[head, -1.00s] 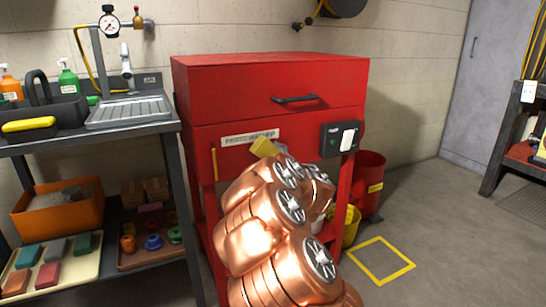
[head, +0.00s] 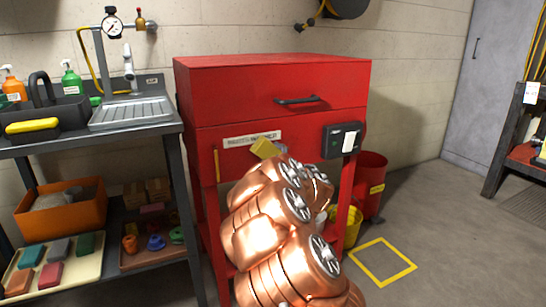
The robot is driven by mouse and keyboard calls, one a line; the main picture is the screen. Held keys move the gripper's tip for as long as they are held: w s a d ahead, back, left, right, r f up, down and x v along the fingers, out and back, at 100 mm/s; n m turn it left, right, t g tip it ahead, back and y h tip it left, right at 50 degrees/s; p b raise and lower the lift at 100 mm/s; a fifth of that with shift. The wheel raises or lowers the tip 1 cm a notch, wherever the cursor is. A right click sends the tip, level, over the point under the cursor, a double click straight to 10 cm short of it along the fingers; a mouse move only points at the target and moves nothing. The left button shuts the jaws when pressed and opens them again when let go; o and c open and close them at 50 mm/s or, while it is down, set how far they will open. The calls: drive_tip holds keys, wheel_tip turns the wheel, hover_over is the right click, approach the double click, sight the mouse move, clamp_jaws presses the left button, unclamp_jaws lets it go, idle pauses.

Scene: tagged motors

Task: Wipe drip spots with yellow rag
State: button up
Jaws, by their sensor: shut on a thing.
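A yellow piece that looks like the rag (head: 265,149) shows at the far end of my copper-coloured arm, in front of the red cabinet (head: 230,97). My gripper (head: 281,149) is mostly hidden behind my own arm; only a small grey part shows beside the yellow piece. It is shut on the rag. The rag is just below the white label strip on the cabinet front. I cannot tell whether it touches the cabinet. No drip spots can be made out; my arm covers part of the cabinet's lower front.
A bench with a sink (head: 133,112) and a black caddy (head: 75,109) stands at left, with an orange bin (head: 62,212) and trays below. A red bucket (head: 371,172) and a yellow bucket (head: 351,230) stand beside the cabinet. Floor at right is clear around a yellow taped square (head: 382,281).

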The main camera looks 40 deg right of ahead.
sight(280, 153)
drive_tip(key=shift+d, duration=0.1)
drive_tip(key=shift+s+d+r+p, duration=0.1)
drive_tip(key=shift+s+d+p, duration=0.1)
drive_tip(key=shift+d+p, duration=0.35)
drive_tip(key=shift+s+d+r+p, duration=0.1)
drive_tip(key=shift+s+d+p, duration=0.1)
drive_tip(key=shift+d+p, duration=0.3)
drive_tip(key=shift+s+d+f+p, duration=0.1)
drive_tip(key=shift+d+f+p, duration=0.05)
drive_tip(key=shift+d+p, duration=0.2)
drive_tip(key=shift+s+d+p, duration=0.15)
drive_tip(key=shift+d+p, duration=0.3)
drive_tip(key=shift+d, duration=0.1)
drive_tip(key=shift+s+d+p, duration=0.15)
drive_tip(key=shift+d+p, duration=0.25)
drive_tip(key=shift+d, duration=0.1)
drive_tip(key=shift+s+d, duration=0.1)
drive_tip(key=shift+d, duration=0.15)
drive_tip(key=shift+c, duration=0.3)
drive_tip(key=shift+d, duration=0.2)
drive_tip(key=shift+s+d+p, duration=0.35)
drive_tip(key=shift+d+p, duration=0.45)
drive_tip(key=shift+d, duration=0.15)
drive_tip(key=shift+s+d+p, duration=0.3)
drive_tip(key=shift+d+p, duration=0.45)
drive_tip(key=shift+d, duration=0.2)
drive_tip(key=shift+s+d+p, duration=0.35)
drive_tip(key=shift+d+p, duration=0.45)
drive_tip(key=shift+d, duration=0.15)
